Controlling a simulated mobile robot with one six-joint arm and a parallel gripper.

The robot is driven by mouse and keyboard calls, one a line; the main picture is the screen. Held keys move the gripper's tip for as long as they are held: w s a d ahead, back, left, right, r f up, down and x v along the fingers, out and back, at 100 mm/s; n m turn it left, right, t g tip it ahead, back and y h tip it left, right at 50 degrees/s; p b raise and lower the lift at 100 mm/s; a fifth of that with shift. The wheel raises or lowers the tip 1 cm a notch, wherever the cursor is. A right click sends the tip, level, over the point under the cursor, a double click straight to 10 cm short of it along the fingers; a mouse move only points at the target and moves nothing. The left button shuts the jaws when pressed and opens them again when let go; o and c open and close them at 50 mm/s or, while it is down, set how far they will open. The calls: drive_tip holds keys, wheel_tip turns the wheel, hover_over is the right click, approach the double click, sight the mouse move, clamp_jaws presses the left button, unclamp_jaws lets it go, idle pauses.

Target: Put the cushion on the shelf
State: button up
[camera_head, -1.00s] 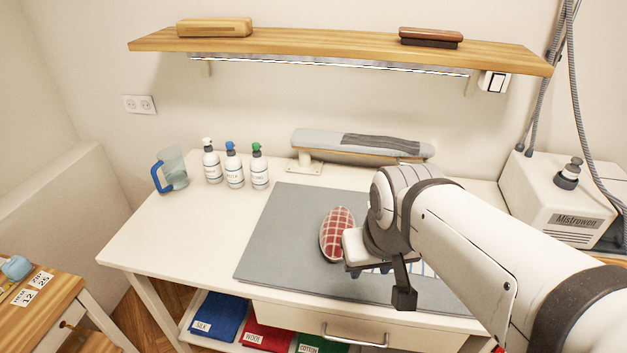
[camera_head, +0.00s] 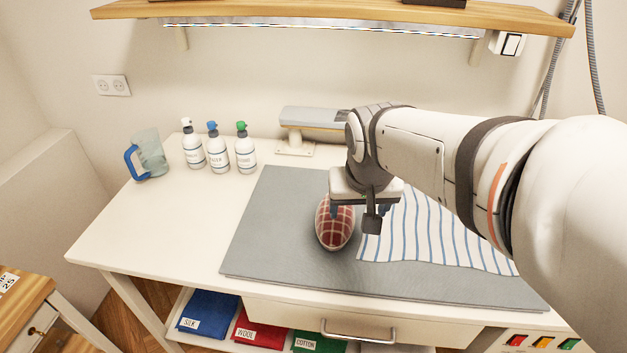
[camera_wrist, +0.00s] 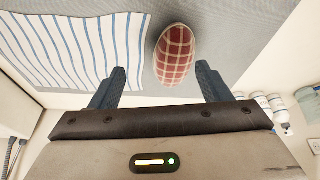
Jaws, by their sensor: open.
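The cushion (camera_head: 335,228) is a red plaid, egg-shaped pad with a pale side, lying on the grey mat. My gripper (camera_head: 352,208) is just above it, pointing down and partly covering its far end. In the wrist view the cushion (camera_wrist: 174,56) lies between and beyond the two open fingers (camera_wrist: 162,84). Nothing is between the fingertips that I can see held.
A striped cloth (camera_head: 435,235) lies right of the cushion on the grey mat (camera_head: 285,255). Several items stand at the back: a jug (camera_head: 150,155), bottles (camera_head: 218,150) and a sleeve board (camera_head: 310,117). The table's left part is clear. Folded cloths (camera_head: 262,328) lie below.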

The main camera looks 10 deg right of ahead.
drive_tip(key=o, duration=0.6)
drive_tip(key=shift+m, duration=0.9)
drive_tip(key=w+f+b, duration=0.2)
drive_tip(key=w+f, duration=0.1)
drive_tip(key=w+f+b, duration=0.2)
drive_tip(key=w+f, duration=0.1)
drive_tip(key=w, duration=0.1)
drive_tip(key=w+f+b, duration=0.2)
drive_tip(key=w+f, duration=0.1)
drive_tip(key=shift+w+a+f+b, duration=0.35)
drive_tip(key=shift+w+a+b, duration=0.05)
drive_tip(key=shift+w+f+h, duration=0.3)
drive_tip(key=shift+w+f, duration=0.15)
drive_tip(key=shift+f, duration=0.15)
drive_tip(key=shift+t, duration=0.3)
drive_tip(key=shift+x, duration=3.2)
